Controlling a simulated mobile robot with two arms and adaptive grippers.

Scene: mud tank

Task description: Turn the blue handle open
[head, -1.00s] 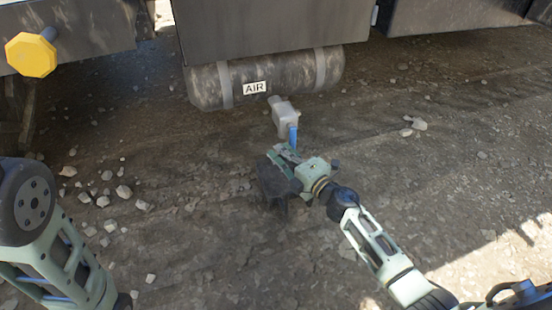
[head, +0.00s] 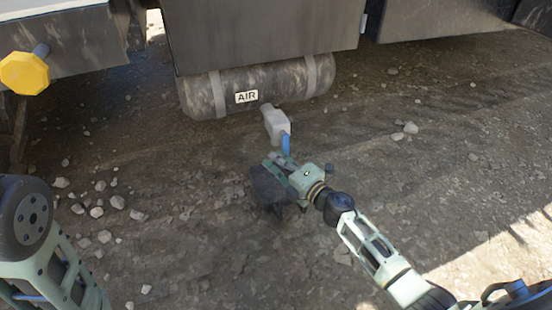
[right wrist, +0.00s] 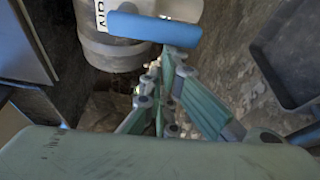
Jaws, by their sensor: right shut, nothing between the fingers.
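The blue handle (head: 286,146) hangs down from a pale valve body (head: 277,122) below the air tank. In the right wrist view the handle (right wrist: 153,28) is a blue bar across the top, with part of the pale valve body (right wrist: 170,8) behind it. My right gripper (head: 276,160) is just below the handle's lower end in the head view. In the right wrist view its fingers (right wrist: 166,68) are together and empty, below the blue bar. I cannot tell whether they touch it. My left arm shows at the lower left, but its gripper is out of view.
The dark, dirty air tank (head: 290,82), labelled AIR, hangs under a grey metal body (head: 265,35). A yellow octagonal knob (head: 24,73) sticks out at the upper left. The ground is muddy with scattered stones (head: 117,201); it is mostly open around my right arm.

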